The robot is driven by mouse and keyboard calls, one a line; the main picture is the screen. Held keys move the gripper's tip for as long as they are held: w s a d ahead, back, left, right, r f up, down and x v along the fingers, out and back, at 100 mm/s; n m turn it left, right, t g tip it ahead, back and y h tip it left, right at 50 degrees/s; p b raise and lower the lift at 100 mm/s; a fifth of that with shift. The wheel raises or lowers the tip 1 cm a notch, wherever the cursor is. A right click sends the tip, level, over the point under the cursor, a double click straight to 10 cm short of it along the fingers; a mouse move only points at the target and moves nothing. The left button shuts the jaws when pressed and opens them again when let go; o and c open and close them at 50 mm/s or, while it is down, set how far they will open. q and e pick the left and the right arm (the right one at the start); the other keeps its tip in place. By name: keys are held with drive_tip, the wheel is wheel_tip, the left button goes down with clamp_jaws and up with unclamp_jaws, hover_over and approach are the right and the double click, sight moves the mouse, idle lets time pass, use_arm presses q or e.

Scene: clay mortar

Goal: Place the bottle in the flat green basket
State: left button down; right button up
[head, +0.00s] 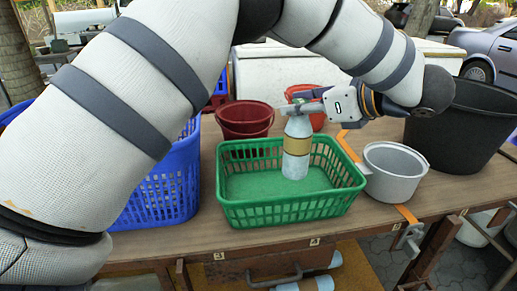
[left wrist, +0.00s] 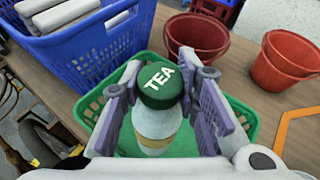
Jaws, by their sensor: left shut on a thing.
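The bottle (head: 297,140) is pale with a tan label band and stands upright inside the flat green basket (head: 290,213), right of its middle. Its base is at or just above the basket floor; I cannot tell if it touches. My left gripper (head: 300,107) is shut on the bottle near its top. In the left wrist view, the purple-grey fingers (left wrist: 165,100) flank the bottle (left wrist: 155,125), whose green cap reads TEA. The green basket (left wrist: 250,112) shows behind and beside the fingers. My right gripper is not in view.
A tall blue basket (head: 165,190) holding pale things stands left of the green one. Red buckets (head: 245,122) stand behind it. A grey pot (head: 393,170), an orange frame (head: 348,148) and a large black bucket (head: 460,125) are to the right. The table's front edge is close to the green basket.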

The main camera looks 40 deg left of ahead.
sight(292, 143)
use_arm(q)
drive_tip(key=s+a+f, duration=0.2)
drive_tip(key=a+f, duration=0.8)
drive_tip(key=f, duration=0.1)
drive_tip(key=shift+f, duration=0.2)
drive_tip(key=c, duration=1.2)
unclamp_jaws()
drive_tip(key=v, duration=1.2)
drive_tip(key=shift+r, duration=0.15)
